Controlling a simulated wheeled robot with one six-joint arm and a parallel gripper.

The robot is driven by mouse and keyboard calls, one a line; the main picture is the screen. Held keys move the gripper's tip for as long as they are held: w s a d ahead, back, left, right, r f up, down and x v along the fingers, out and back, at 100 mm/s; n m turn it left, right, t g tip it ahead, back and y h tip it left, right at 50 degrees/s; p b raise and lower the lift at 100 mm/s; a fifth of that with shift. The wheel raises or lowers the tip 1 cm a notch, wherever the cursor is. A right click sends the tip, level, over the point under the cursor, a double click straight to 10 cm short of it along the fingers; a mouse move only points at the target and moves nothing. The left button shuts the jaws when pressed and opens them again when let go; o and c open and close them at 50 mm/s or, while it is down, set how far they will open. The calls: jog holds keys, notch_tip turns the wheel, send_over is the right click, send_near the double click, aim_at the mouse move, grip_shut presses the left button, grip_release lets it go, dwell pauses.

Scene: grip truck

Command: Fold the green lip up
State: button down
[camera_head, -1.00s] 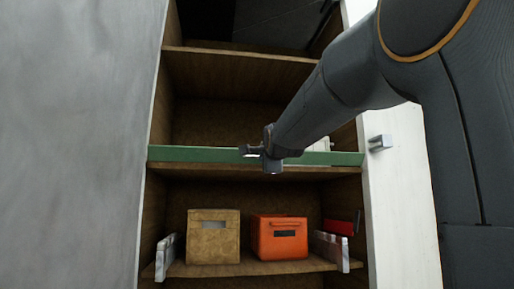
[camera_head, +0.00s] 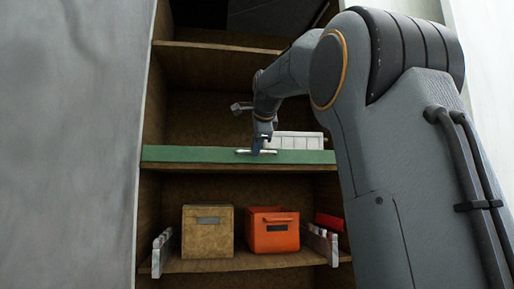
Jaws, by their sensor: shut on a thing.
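The green lip (camera_head: 195,154) is a long flat strip along the front edge of the middle shelf. It stands upright across the shelf front, and its right end is hidden by my arm. A small silver bar handle (camera_head: 243,151) sits on the lip near its middle. My gripper (camera_head: 262,149) is at this handle, with its fingers shut on it. The fingertips are small and dark here.
A white slatted crate (camera_head: 298,141) stands on the shelf behind the lip. Below, a tan box (camera_head: 208,240) and an orange bin (camera_head: 272,238) stand on the lower shelf between grey side rails (camera_head: 162,252). A red item (camera_head: 329,221) lies at right.

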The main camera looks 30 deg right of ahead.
jog(key=shift+g, duration=0.4)
dwell(0.3)
jog(key=c, duration=2.1)
grip_release()
jog(key=shift+w, duration=0.1)
jog(key=shift+r, duration=0.1)
jog(key=shift+b+v, duration=1.4)
jog(key=shift+v, duration=2.5)
